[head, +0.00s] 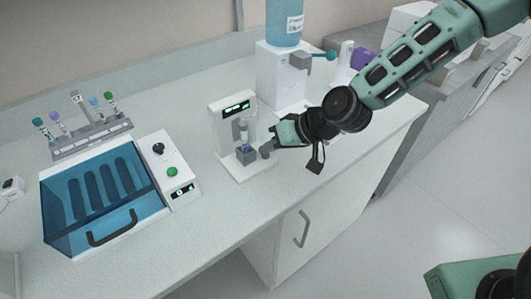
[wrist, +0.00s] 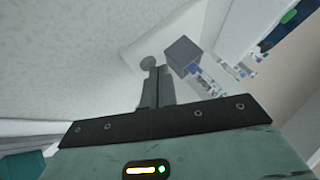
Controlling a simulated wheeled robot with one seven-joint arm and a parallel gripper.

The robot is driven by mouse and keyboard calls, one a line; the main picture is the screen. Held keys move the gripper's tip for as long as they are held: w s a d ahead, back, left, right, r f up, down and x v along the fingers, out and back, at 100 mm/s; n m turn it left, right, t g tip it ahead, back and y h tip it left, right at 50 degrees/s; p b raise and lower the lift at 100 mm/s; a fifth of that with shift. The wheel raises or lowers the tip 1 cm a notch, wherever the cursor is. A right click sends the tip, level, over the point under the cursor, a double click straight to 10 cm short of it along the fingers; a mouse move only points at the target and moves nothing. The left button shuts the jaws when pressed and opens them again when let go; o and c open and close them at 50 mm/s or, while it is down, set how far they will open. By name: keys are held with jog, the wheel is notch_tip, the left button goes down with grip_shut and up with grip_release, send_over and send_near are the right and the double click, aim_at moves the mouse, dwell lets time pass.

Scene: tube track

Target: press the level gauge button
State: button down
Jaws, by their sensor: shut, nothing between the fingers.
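The level gauge (head: 229,146) is a white stand with a lit green display, standing on the counter. A tube (head: 243,130) stands upright in its grey block (head: 246,155); the block also shows in the wrist view (wrist: 182,53). A round grey button (head: 265,152) sits on the base to the right of the block, and it also shows in the wrist view (wrist: 148,62). My gripper (head: 274,146) is shut and empty, its fingertips (wrist: 157,74) right at the button. I cannot tell whether they touch it.
A water dispenser (head: 278,75) with a blue bottle stands behind the gauge. A blue-lidded shaker bath (head: 100,195) with a control panel (head: 172,172) lies to the left, with a tube rack (head: 90,137) behind it. The counter in front of the gauge is clear.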

aim_at(270, 158)
dwell(0.5)
jog(key=shift+r+p, duration=0.7)
jog(key=shift+r, duration=0.1)
notch_tip(270, 158, up, 5)
jog(key=p, duration=0.4)
dwell(0.7)
jog(key=s+d+r+n+g+h, duration=0.1)
jog(key=s+d+r+h, duration=0.1)
jog(key=s, duration=0.6)
jog(key=s+d+r+n+g+h, duration=0.1)
jog(key=s+d+r+h, duration=0.2)
jog(key=s+d+r, duration=0.2)
jog(key=s+d+r+g+h, duration=0.1)
jog(key=s+d+r+h, duration=0.2)
jog(key=s, duration=0.7)
notch_tip(270, 158, up, 2)
jog(key=shift+s+d+r+n, duration=0.1)
jog(key=shift+s+d+n, duration=0.3)
